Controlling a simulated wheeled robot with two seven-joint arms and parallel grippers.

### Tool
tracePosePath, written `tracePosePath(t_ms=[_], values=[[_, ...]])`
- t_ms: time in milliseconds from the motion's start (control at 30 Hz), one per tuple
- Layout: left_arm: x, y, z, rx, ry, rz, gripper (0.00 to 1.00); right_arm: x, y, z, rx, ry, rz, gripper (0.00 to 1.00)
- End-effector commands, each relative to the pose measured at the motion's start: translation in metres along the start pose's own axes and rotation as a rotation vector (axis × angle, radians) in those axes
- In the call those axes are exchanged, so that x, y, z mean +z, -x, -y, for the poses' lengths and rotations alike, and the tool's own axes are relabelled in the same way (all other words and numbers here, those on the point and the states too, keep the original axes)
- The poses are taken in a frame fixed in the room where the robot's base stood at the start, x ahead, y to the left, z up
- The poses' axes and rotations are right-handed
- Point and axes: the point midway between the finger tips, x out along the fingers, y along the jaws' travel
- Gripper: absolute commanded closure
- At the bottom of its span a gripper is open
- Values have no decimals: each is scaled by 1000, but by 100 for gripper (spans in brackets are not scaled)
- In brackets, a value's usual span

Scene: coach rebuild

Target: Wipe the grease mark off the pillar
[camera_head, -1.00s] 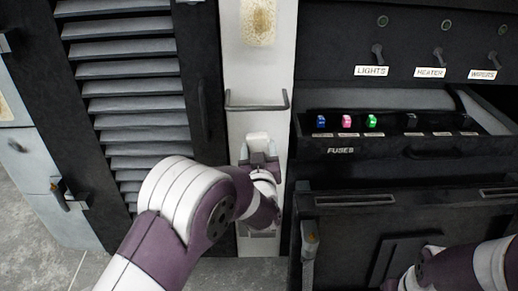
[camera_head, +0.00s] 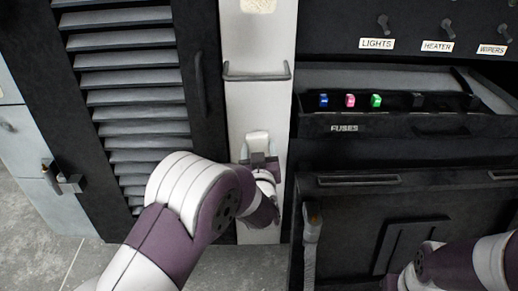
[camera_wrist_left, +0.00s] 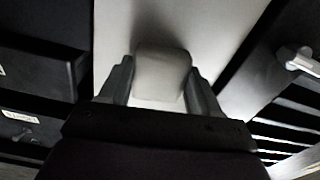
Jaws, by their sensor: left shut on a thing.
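The white pillar (camera_head: 250,108) stands upright in the middle of the head view. A yellowish grease mark (camera_head: 258,5) shows on it at the top edge, partly cut off by the frame. My left gripper (camera_head: 259,159) is in front of the pillar, well below the mark and below the grey bar. It is shut on a whitish block (camera_head: 257,141), which also shows between the fingers in the left wrist view (camera_wrist_left: 160,75). I cannot tell whether the block touches the pillar. My right arm shows at the lower right; its gripper is out of view.
A grey bar (camera_head: 257,78) sticks out across the pillar between the block and the mark. A black louvred door (camera_head: 132,98) is on the left. On the right are a fuse tray (camera_head: 390,124) with coloured fuses and a black panel (camera_head: 405,210).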

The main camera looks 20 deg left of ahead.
Motion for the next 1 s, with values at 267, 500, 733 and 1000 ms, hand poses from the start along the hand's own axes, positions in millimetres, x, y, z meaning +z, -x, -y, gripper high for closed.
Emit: tracePosePath(t_ms=[267, 500, 733, 1000], values=[[-3, 13, -2, 3, 0, 0, 62, -1, 5, 0, 0, 0, 0, 57], [-3, 46, -2, 2, 0, 0, 62, -2, 12, 0, 0, 0, 0, 57], [-2, 60, 0, 1, 1, -2, 62, -2, 13, 0, 0, 0, 0, 57], [-2, 62, -1, 1, 1, -2, 62, -2, 14, 0, 0, 0, 0, 57]])
